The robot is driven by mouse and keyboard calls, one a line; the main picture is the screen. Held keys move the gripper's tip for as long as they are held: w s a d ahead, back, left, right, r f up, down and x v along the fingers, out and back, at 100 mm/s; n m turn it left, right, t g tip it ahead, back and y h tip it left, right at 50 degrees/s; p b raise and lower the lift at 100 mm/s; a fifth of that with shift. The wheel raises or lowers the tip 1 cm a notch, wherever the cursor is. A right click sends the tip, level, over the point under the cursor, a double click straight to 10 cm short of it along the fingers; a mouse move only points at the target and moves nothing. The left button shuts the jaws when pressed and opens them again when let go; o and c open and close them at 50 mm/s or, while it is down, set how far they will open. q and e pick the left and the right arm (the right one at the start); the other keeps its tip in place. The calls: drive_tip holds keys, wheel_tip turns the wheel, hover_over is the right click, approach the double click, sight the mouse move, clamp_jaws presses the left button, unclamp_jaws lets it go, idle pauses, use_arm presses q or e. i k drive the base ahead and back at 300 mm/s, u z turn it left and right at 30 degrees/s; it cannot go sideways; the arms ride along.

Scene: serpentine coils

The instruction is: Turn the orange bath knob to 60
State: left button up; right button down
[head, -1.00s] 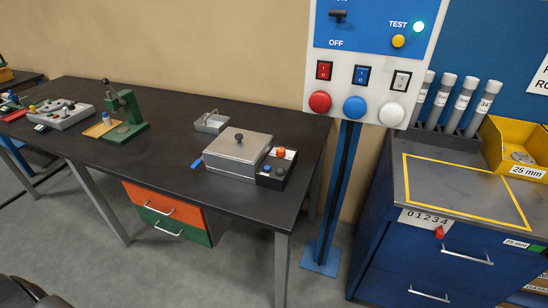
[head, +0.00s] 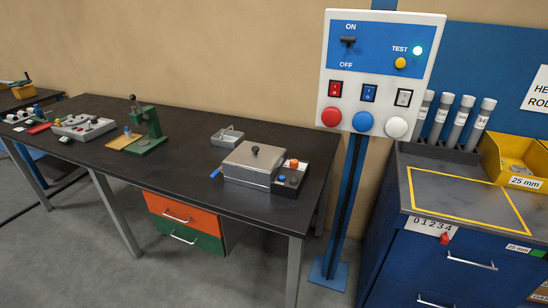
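The orange bath knob (head: 294,163) sits on top of a small black control box (head: 288,180) on the dark table. The box is at the right side of a steel bath with a lid (head: 250,164) and a dark lid knob. A darker knob (head: 292,180) is on the same box, in front of the orange one. The scale and the knob's setting are too small to read. Neither of my grippers shows in the head view.
The dark workbench (head: 190,180) also holds a small metal tray (head: 227,136), a green press (head: 147,128) and a grey device (head: 84,128). A control panel on a blue post (head: 345,210) and a blue cabinet (head: 430,260) stand right. Grey floor is clear in front.

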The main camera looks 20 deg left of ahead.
sight(293, 163)
drive_tip(key=u, duration=0.2)
drive_tip(key=i, duration=0.9)
drive_tip(key=z, duration=0.5)
